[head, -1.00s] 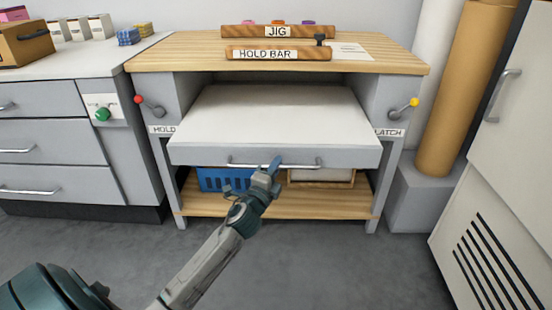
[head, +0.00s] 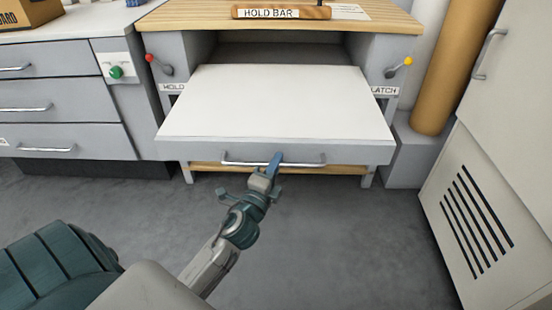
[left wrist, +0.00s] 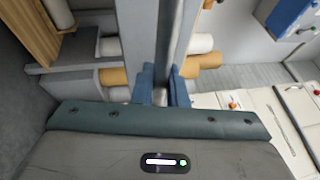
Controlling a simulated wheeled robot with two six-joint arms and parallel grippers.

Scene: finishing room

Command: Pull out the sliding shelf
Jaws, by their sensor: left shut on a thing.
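The sliding shelf (head: 280,100) is a white board with a grey front and a metal bar handle (head: 240,161). It stands well out from under the bench top in the head view. In the left wrist view the blue fingers (left wrist: 162,88) close on the handle in front of the shelf's grey front. A red-knobbed lever (head: 150,58) marked HOLD is left of the shelf. A yellow-knobbed lever (head: 407,62) marked LATCH is right of it. My right gripper is not seen.
The wooden bench top (head: 375,18) carries a HOLD BAR block (head: 285,13). Grey drawers (head: 60,108) stand at the left. A white cabinet (head: 500,140) and a brown roll (head: 445,70) stand at the right. The grey floor in front is clear.

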